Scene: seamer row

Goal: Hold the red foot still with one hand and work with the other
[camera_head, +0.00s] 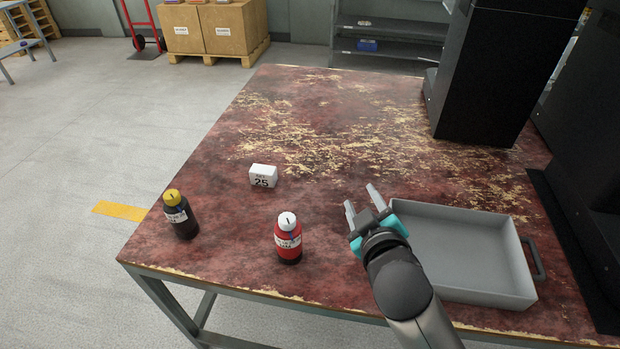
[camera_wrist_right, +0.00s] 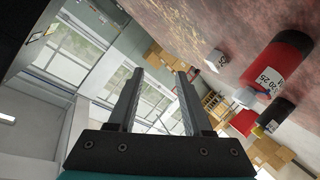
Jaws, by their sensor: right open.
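A red bottle (camera_head: 288,247) with a white cap (camera_head: 287,220) and a white label stands upright near the table's front edge in the head view. It also shows, sideways, at the right of the right wrist view (camera_wrist_right: 280,70). A dark bottle (camera_head: 183,220) with a yellow cap (camera_head: 172,197) stands upright to its left, near the table's left edge. My right gripper (camera_head: 361,199) is open and empty, to the right of the red bottle and apart from it. Its two fingers (camera_wrist_right: 160,78) show with nothing between them in the wrist view. My left gripper is not in view.
A white block (camera_head: 263,175) marked 25 stands behind the bottles. A grey tray (camera_head: 465,217) lies right of my right gripper, with a handle on its right side. A tall black machine housing (camera_head: 490,75) stands at the back right. The worn red table (camera_head: 300,125) is clear in its middle.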

